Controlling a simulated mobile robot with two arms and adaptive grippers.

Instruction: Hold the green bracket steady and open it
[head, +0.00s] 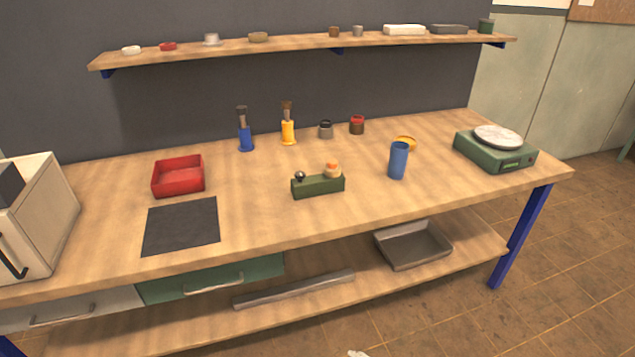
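The green bracket (318,187) is a low, block-like piece on the middle of the workbench, near its front half. A dark ball-shaped knob (299,176) stands on its left end. An orange and white piece (332,170) stands at its right end; whether it is on the bracket or just behind it is hard to tell. Neither of my grippers shows in the head view, and nothing touches the bracket. A small pale shape at the bottom edge is too cut off to identify.
A blue cup (398,161) stands right of the bracket, with a green scale (495,152) farther right. A red tray (178,177) and dark mat (181,226) lie left. Blue (245,138) and yellow (288,131) holders stand behind. Bench around the bracket is clear.

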